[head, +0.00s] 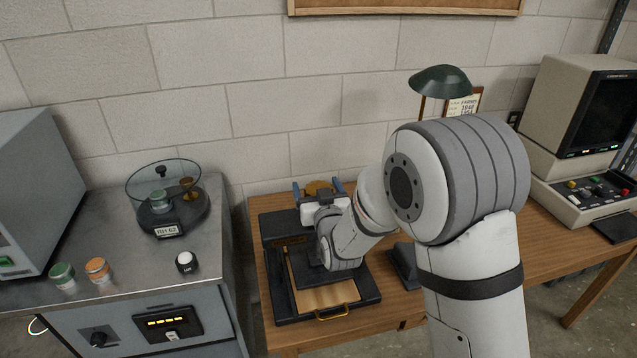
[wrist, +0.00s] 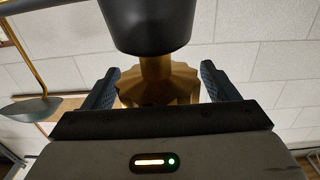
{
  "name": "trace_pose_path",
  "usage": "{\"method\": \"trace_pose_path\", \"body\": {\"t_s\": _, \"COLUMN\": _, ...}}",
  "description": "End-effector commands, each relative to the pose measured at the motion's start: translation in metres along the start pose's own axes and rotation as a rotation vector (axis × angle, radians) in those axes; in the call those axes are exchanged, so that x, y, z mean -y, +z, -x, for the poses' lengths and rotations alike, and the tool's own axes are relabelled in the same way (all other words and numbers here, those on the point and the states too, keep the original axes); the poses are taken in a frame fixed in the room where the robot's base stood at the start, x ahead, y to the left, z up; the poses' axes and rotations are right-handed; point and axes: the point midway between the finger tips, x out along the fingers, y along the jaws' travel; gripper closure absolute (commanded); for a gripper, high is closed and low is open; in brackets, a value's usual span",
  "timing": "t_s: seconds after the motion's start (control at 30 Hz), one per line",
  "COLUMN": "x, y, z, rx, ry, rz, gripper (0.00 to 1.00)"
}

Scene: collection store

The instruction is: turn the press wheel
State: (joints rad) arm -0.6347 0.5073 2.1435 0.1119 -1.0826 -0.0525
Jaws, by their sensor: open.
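The press wheel (head: 318,187) is a small brass-coloured knob above the black press (head: 368,283) on the wooden table. In the wrist view the wheel (wrist: 158,86) shows lobed edges and a brass stem, partly hidden by a dark rounded part (wrist: 146,24) in front. My gripper (head: 317,186) is open, with one blue finger on each side of the wheel. In the wrist view the fingers of my gripper (wrist: 158,82) flank the wheel, with a small gap seeming to show at the right; contact at the left I cannot tell.
A metal cabinet (head: 215,262) stands at the left with a glass-covered scale (head: 165,210) and small jars. A green lamp (head: 441,80) stands behind my arm. A beige monitor unit (head: 560,110) is at the right. A block wall closes the back.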

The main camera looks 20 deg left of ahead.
Motion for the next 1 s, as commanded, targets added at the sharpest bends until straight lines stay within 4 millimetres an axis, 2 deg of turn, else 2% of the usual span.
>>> {"method": "trace_pose_path", "body": {"t_s": 0.3, "x": -0.0014, "y": 0.0001, "z": -0.004, "rx": 0.0, "ry": 0.002, "rz": 0.0, "gripper": 0.2}}
{"method": "trace_pose_path", "body": {"t_s": 0.83, "x": -0.0022, "y": 0.0, "z": -0.0038, "rx": 0.0, "ry": 0.003, "rz": 0.0, "gripper": 0.62}}
{"method": "trace_pose_path", "body": {"t_s": 1.0, "x": -0.0024, "y": 0.0, "z": -0.0038, "rx": 0.0, "ry": 0.003, "rz": 0.0, "gripper": 0.64}}
